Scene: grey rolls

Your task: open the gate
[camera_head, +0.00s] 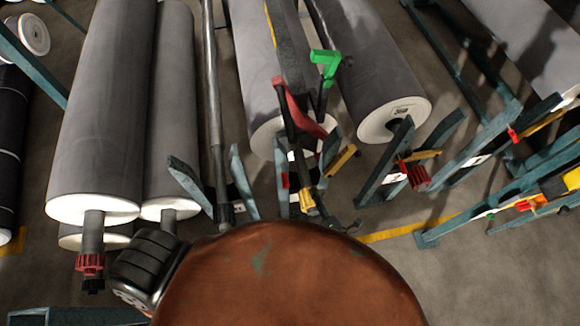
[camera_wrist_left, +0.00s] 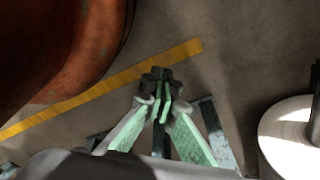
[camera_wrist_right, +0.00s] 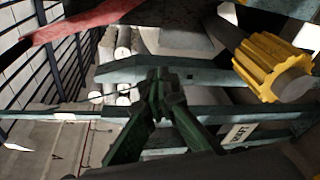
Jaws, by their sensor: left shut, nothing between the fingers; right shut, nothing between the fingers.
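No gate stands out clearly as such; teal steel frames (camera_head: 480,150) stand among the grey rolls in the head view. Teal rails (camera_wrist_right: 120,113) also cross the right wrist view behind my right gripper (camera_wrist_right: 162,80). That gripper has dark green fingers, closed together and empty. A red bar (camera_wrist_right: 88,20) lies at the upper left of that view, apart from the fingertips. My left gripper (camera_wrist_left: 160,100), with pale green fingers, is shut and empty, with grey floor and teal parts behind it.
Large grey rolls (camera_head: 100,120) with white ends stand close together at left and centre. A yellow ribbed knob (camera_wrist_right: 275,68) on a shaft is close at right in the right wrist view. A yellow floor line (camera_head: 410,229) crosses open floor at lower right.

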